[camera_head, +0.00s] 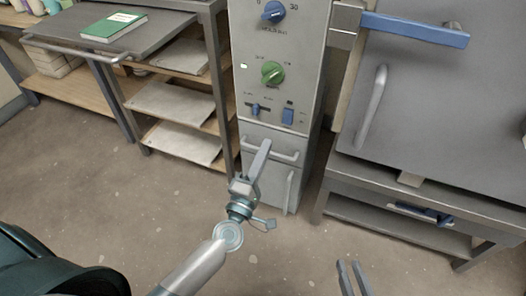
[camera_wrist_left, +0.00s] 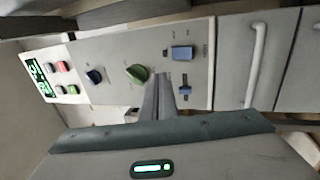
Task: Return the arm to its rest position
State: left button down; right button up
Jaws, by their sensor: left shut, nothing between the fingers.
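My left arm comes in from the lower left in the head view. Its gripper (camera_head: 260,157) is shut and empty, in front of the lower part of a grey control cabinet (camera_head: 278,105). In the left wrist view the closed fingers (camera_wrist_left: 158,100) stand before the cabinet's panel, between a green knob (camera_wrist_left: 137,73) and a blue switch (camera_wrist_left: 182,53). Whether they touch the cabinet I cannot tell. My right gripper (camera_head: 353,279) shows only by its fingertips at the bottom edge of the head view, apart with nothing visible between them.
A grey kiln-like box (camera_head: 440,90) with a blue-handled latch (camera_head: 415,29) stands on a metal stand at right. A shelf rack (camera_head: 223,90) stands left of the cabinet, with a green book (camera_head: 114,26) on top. The floor (camera_head: 95,190) in front is clear.

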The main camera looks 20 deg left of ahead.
pick_arm(q)
jog(key=shift+s, duration=0.45)
pick_arm(e)
jog(key=shift+f, duration=0.1)
jog(key=shift+s, duration=0.1)
